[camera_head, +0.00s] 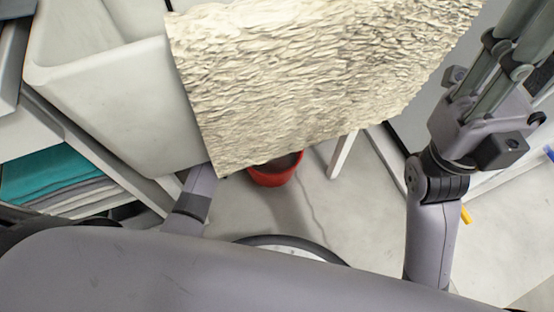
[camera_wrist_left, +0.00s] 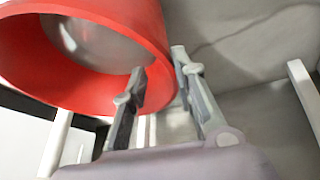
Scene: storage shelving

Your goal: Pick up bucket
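The red bucket (camera_head: 275,175) stands on the floor in the head view, mostly hidden behind a cream, rough-textured slab (camera_head: 300,75). In the left wrist view the bucket (camera_wrist_left: 165,40) fills the upper left, its open mouth and grey inside facing the camera. My left gripper (camera_wrist_left: 160,68) is open. Its left finger overlaps the bucket's mouth and its right finger is outside the rim, so the wall shows between them. Contact cannot be told. In the head view the slab hides this gripper. My right gripper (camera_head: 535,45) is at the upper right, fingers apart, holding nothing visible.
A white bin (camera_head: 120,110) stands on a shelf at the left, above folded teal and grey cloths (camera_head: 60,180). A white leg (camera_head: 342,153) stands right of the bucket. A yellow object (camera_head: 466,215) lies at the right.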

